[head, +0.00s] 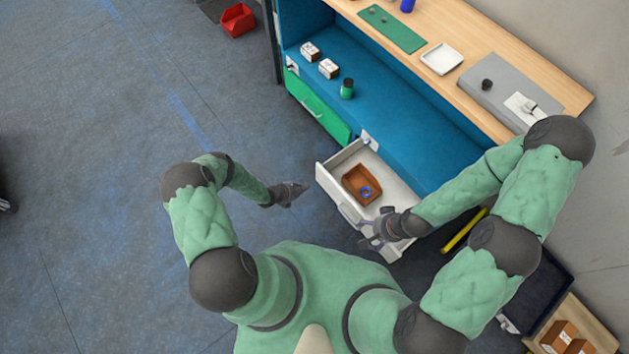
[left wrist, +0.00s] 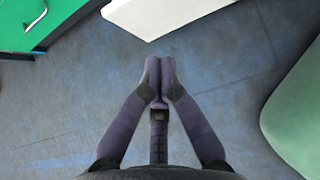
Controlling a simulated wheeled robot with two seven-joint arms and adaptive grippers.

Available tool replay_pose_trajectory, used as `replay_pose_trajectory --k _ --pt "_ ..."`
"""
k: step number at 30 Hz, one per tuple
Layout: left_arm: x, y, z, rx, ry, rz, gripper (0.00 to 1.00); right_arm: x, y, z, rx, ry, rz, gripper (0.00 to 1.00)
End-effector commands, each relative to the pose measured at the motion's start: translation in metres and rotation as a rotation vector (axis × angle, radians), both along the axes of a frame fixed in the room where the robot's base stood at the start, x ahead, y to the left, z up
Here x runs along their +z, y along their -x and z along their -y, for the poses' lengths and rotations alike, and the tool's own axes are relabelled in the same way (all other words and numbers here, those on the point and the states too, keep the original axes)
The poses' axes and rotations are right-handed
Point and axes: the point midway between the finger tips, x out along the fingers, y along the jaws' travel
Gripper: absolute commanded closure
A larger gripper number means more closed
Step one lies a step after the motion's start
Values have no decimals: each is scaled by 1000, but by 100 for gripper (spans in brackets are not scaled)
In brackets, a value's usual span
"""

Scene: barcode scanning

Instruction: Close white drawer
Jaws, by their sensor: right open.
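The white drawer (head: 397,187) is pulled out from under the blue workbench in the head view. A brown bin (head: 354,183) with a blue ring-like item (head: 365,192) lies inside it. My right gripper (head: 369,243) is open at the drawer's front, near its right end; I cannot tell whether it touches. My left gripper (head: 301,187) is over the floor, left of the drawer and apart from it. In the left wrist view its fingertips (left wrist: 159,76) are together with nothing between them, and a corner of the white drawer (left wrist: 165,14) shows beyond.
A closed green drawer (head: 318,112) is left of the white one. The blue shelf (head: 400,125) above holds small boxes (head: 328,68) and a green jar (head: 347,88). A yellow bar (head: 463,230) and a dark open container (head: 540,285) are at right.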

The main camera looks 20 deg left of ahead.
Motion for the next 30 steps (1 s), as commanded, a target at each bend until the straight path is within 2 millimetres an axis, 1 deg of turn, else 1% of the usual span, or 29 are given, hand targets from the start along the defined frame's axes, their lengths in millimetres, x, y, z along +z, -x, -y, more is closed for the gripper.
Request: replay_pose_trajectory --k 5,12,18,21,24,30 --pt "-19 -12 11 -4 1 1 100 -14 0 0 0 0 -1 21" --pt "-52 -38 29 -6 -1 1 100 -40 0 0 0 0 -1 21" --pt "-75 -58 43 -7 -1 1 100 -59 0 0 0 0 0 21" --pt "-70 -71 52 -6 -2 1 100 -63 0 0 0 0 -1 21" --pt "-70 -79 58 -5 -1 0 100 -67 0 0 0 0 0 21" --pt "-68 -87 64 -5 -1 0 100 -70 0 0 0 0 0 21"
